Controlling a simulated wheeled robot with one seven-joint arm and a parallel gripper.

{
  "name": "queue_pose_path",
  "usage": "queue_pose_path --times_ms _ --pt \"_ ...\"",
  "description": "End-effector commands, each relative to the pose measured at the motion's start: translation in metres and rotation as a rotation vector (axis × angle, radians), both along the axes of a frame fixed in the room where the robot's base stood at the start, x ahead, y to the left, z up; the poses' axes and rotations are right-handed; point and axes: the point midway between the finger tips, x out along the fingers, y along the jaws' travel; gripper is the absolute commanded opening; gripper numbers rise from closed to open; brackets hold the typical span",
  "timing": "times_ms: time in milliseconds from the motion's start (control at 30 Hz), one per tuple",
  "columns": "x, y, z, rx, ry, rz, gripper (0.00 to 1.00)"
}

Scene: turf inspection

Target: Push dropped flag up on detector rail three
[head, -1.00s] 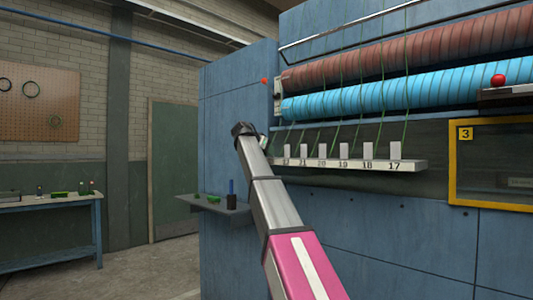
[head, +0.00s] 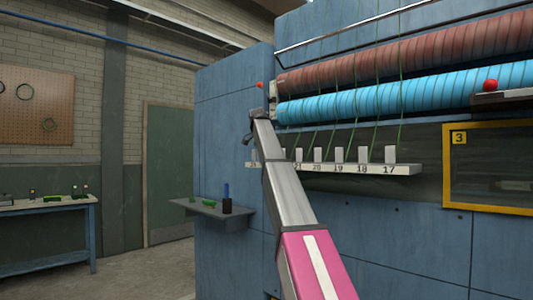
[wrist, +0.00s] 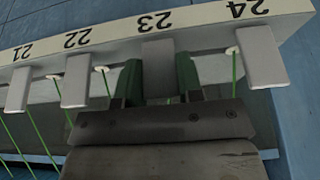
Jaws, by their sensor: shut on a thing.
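In the wrist view the rail (wrist: 195,25) appears upside down, with numbers 21 to 24. My gripper (wrist: 158,80) has its green fingers on either side of flag 23 (wrist: 158,62) and is shut on it. That flag looks greyer than flag 22 (wrist: 75,82) and flag 24 (wrist: 263,58). In the head view my gripper (head: 249,134) is at the rail's left part, and my arm hides flag 23.
Green yarns (wrist: 235,75) run down beside the flags. Blue (head: 400,98) and brown rollers lie above the rail. A yellow-framed window marked 3 (head: 459,137) is at right. A small shelf (head: 212,210) juts out below left.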

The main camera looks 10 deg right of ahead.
Motion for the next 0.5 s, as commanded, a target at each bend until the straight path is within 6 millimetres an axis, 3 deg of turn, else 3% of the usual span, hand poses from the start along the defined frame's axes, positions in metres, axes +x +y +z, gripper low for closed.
queue_pose_path --times_ms 500 --pt "0.0002 0.0004 0.0005 0.029 0.021 0.001 0.10"
